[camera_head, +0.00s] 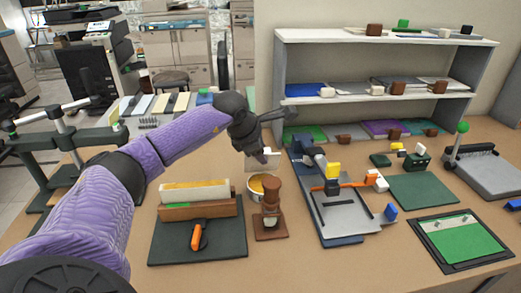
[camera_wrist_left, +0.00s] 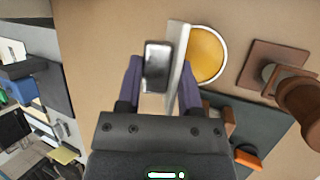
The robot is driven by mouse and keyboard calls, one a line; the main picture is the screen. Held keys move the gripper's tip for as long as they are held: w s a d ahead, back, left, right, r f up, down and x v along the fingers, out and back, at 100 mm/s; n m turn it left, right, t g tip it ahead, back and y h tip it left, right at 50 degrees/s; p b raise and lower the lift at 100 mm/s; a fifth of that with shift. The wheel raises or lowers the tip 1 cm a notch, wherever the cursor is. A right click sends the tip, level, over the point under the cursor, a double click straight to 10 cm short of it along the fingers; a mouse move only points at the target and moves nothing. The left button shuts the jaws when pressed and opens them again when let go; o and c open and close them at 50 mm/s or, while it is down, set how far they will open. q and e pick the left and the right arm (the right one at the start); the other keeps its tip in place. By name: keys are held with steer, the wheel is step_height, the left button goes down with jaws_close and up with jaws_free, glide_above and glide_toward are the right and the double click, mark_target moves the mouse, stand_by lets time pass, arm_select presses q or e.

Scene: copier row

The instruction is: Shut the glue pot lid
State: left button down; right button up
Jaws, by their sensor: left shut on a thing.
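The glue pot (camera_head: 257,190) stands on the table, a round white-rimmed pot with yellow glue showing inside. It also shows in the wrist view (camera_wrist_left: 206,54). Its pale lid (camera_head: 270,160) stands up, open, at the pot's far side; in the wrist view the lid (camera_wrist_left: 178,65) is seen edge-on beside the pot's mouth, with a grey metallic block against its face. My left gripper (camera_head: 258,153) comes down from above at the lid. In the wrist view its purple fingers (camera_wrist_left: 160,85) sit either side of the lid and block, shut on them. My right gripper is out of view.
A brown wooden stamp-like tool (camera_head: 272,195) stands on a base close by the pot's right. A dark mat (camera_head: 225,248) with a binding block and orange-handled tool lies left. A paper trimmer (camera_head: 345,215) stands right. Grey shelves (camera_head: 290,65) rise behind.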

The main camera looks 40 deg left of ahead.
arm_select(q)
steer(key=shift+c, duration=2.2)
jaws_free()
steer(key=shift+d+f, duration=0.1)
steer(key=shift+f, duration=0.25)
steer(key=shift+o, duration=0.4)
steer(key=shift+r, duration=0.15)
steer(key=shift+s+r, duration=0.1)
steer(key=shift+r, duration=0.15)
steer(key=p+v, duration=0.2)
steer(key=v, duration=0.7)
steer(key=shift+p, duration=0.4)
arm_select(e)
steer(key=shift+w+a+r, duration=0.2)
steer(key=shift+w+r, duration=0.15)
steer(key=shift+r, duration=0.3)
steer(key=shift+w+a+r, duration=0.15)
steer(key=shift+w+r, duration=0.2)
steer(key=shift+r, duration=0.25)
arm_select(q)
steer(key=shift+r, duration=0.2)
